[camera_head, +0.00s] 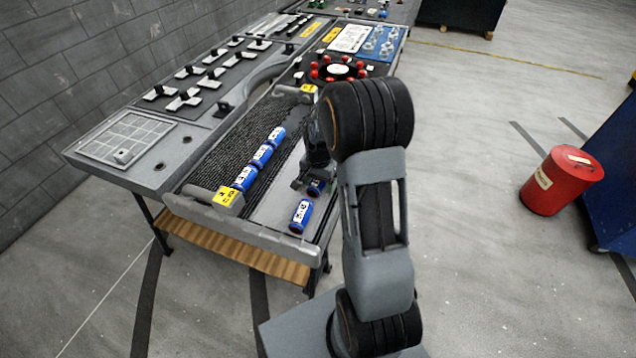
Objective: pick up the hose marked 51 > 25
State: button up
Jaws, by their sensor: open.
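Several short blue cylinders with white labels, which look like the hoses, are on the workbench. Three stand in a slanting row on the dark ribbed strip: a far one (277,135), a middle one (262,155) and a near one (244,178). Another blue hose (301,215) is on the smooth grey strip near the bench's front edge. A further blue hose (316,188) is partly hidden by my gripper (304,184). My gripper is open, low over the grey strip, right at that hose; I cannot tell whether they touch. The label markings are too small to read.
A round black holder with red pieces (338,70) is behind. A panel with several switches (205,75) lies left. A red drum (560,180) stands on the floor at right, with clear floor between.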

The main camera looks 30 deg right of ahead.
jog(key=c, duration=1)
jog(key=shift+c, duration=0.2)
